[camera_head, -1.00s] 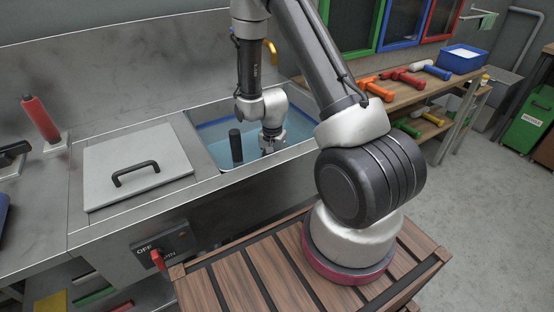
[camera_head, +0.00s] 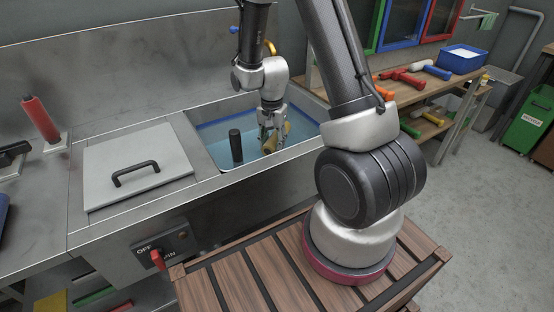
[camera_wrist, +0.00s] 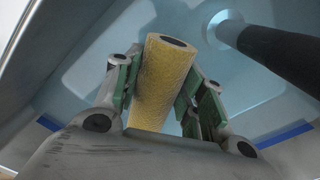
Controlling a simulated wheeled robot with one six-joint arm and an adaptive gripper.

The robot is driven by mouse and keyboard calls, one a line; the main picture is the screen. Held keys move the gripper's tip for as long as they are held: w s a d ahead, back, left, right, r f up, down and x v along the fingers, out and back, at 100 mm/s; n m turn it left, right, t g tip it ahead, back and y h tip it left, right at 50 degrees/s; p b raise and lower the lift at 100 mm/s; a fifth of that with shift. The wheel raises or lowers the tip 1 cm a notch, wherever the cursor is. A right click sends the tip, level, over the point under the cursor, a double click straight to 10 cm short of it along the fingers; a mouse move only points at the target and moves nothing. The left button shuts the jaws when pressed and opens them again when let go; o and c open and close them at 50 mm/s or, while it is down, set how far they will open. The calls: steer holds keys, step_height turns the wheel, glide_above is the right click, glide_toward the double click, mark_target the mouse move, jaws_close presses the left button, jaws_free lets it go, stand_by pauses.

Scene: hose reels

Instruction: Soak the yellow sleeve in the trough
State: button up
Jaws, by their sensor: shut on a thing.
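The yellow sleeve (camera_wrist: 165,82) is a rough yellow tube with a dark hole in its end. My gripper (camera_wrist: 158,88) is shut on it, one finger on each side, in the wrist view. In the head view my gripper (camera_head: 272,142) hangs over the trough (camera_head: 210,174), and part of the sleeve (camera_head: 285,133) shows beside the fingers, tilted. The trough holds blue water with a darker blue line along its wall. The sleeve's lower end is partly hidden by the fingers, and I cannot tell how wet it is.
A black upright post (camera_head: 236,146) stands in the trough left of my gripper; it also shows in the wrist view (camera_wrist: 282,55). A grey lid (camera_head: 135,172) with a black handle lies left of the trough. A red roller (camera_head: 41,118) stands farther left.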

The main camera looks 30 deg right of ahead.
steer(key=shift+r, duration=5.35)
